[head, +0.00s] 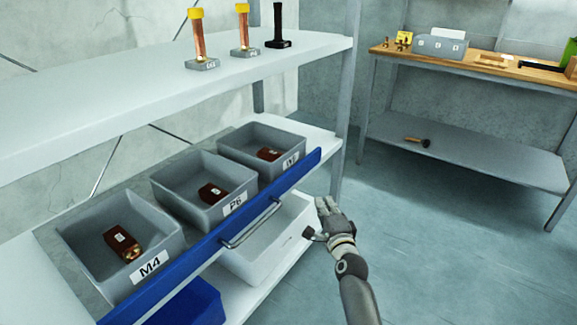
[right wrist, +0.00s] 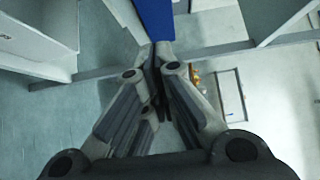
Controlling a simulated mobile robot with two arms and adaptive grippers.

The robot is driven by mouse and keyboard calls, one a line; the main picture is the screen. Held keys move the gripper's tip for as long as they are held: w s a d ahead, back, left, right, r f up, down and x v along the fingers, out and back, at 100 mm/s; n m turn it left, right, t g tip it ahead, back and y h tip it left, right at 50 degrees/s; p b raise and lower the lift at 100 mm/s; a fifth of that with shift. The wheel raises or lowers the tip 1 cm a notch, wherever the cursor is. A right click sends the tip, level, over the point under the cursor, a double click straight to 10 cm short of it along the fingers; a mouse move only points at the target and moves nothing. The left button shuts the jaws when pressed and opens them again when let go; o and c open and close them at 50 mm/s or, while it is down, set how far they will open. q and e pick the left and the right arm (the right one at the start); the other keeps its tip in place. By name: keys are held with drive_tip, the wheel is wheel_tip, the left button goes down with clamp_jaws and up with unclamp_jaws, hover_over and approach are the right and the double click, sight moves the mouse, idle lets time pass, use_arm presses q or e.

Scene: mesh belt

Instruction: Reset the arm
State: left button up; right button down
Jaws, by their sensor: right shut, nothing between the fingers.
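My right gripper (head: 328,212) is beside the right end of the blue-fronted drawer (head: 222,240), a little to the right of its metal handle (head: 252,224). Its arm comes in from the bottom of the head view. In the right wrist view the fingers of the right gripper (right wrist: 161,62) come together with nothing between them. The end of a blue panel (right wrist: 155,18) shows just beyond the fingertips there. I cannot tell whether the fingers touch it. My left gripper is not in view.
The drawer is pulled out and holds grey bins, one labelled M4 (head: 78,226) and one P6 (head: 165,190), each with a dark brown part. A white bin (head: 262,255) stands below. The shelf above (head: 120,95) carries upright parts. A workbench (head: 480,72) stands behind; floor at right is clear.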

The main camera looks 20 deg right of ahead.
drive_tip(key=s+a+f+n+g+y, duration=0.2)
drive_tip(key=s+a+f+n, duration=0.15)
drive_tip(key=f, duration=0.45)
drive_tip(key=s+a+f+n+g+y, duration=0.1)
drive_tip(key=s+a+f+n+g, duration=0.1)
drive_tip(key=s+f+n, duration=0.4)
drive_tip(key=s+a+f+n+g, duration=0.2)
drive_tip(key=s+f+n+g, duration=0.2)
drive_tip(key=s+f, duration=0.45)
drive_tip(key=s+a+f+n+g, duration=0.2)
drive_tip(key=s+f+n+g, duration=0.1)
drive_tip(key=s+f, duration=0.55)
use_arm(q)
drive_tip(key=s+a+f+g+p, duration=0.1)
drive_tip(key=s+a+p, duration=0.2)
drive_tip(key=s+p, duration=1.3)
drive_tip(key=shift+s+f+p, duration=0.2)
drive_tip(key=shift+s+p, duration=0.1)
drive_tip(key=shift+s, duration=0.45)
use_arm(e)
drive_tip(key=s+d+f+n+g, duration=0.1)
drive_tip(key=s+f+n+g, duration=0.1)
drive_tip(key=s, duration=1.4)
drive_tip(key=s+d+f+n+g, duration=0.2)
drive_tip(key=s+f+n+g, duration=0.1)
drive_tip(key=s, duration=1.4)
drive_tip(key=shift+s+d+f+g+h, duration=0.2)
drive_tip(key=shift+f+g+h, duration=0.2)
drive_tip(key=shift+f, duration=0.45)
